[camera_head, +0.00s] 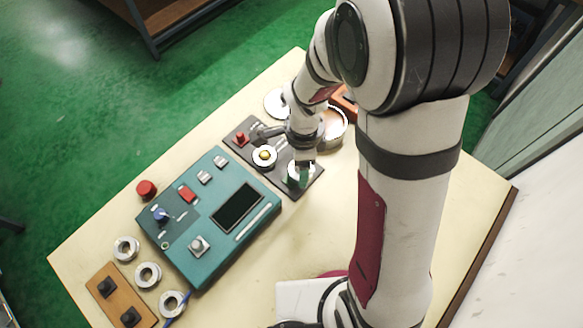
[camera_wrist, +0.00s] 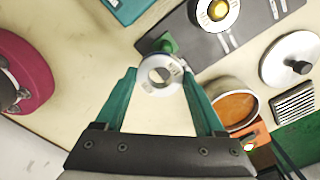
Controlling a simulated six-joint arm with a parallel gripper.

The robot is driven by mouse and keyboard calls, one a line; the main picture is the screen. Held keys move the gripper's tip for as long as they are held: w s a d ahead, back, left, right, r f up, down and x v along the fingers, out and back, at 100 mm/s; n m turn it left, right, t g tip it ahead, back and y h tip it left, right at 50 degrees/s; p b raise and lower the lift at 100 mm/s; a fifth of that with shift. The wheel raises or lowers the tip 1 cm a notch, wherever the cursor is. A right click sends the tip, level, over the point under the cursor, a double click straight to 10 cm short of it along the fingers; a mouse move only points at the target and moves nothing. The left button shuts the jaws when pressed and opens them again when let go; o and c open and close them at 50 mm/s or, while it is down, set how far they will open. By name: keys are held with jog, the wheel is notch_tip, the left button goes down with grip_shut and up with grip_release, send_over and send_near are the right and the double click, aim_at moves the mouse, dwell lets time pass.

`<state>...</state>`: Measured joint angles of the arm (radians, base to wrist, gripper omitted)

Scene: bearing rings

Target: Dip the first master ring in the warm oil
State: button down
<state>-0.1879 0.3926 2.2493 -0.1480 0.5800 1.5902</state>
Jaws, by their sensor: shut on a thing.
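My gripper (camera_wrist: 159,75) is shut on a silver metal ring (camera_wrist: 148,86), which sits between its two teal fingertips in the wrist view. In the head view, my gripper (camera_head: 300,179) is low over the right end of a dark plate (camera_head: 312,187). A green piece (camera_wrist: 167,42) shows just beyond the ring; I cannot tell whether they touch. The pot of brown-orange oil (camera_wrist: 236,108) stands uncovered, right of the ring in the wrist view. In the head view the pot (camera_head: 335,133) is partly hidden behind my arm.
A second ring with a yellow centre (camera_head: 264,156) is on the dark plate. A lid (camera_wrist: 288,62) lies beside the pot. A teal control box (camera_head: 190,245) stands left of the plate. Several rings (camera_head: 148,275) lie farther left, near a wooden block (camera_head: 118,290).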

jog(key=s+d+r, duration=0.1)
jog(key=d+r, duration=0.5)
jog(key=d, duration=0.3)
jog(key=w+f, duration=0.1)
jog(key=w, duration=0.4)
jog(key=w+a+f, duration=0.1)
jog(key=w+f, duration=0.1)
jog(key=w, duration=0.3)
jog(key=w+f, duration=0.2)
jog(key=w, duration=0.3)
jog(key=shift+w+a+f, duration=0.2)
jog(key=shift+w, duration=0.1)
jog(key=shift+f, duration=0.4)
jog(key=shift+f, duration=0.1)
jog(key=shift+f, duration=1.9)
jog(key=shift+f, duration=0.7)
dwell(1.5)
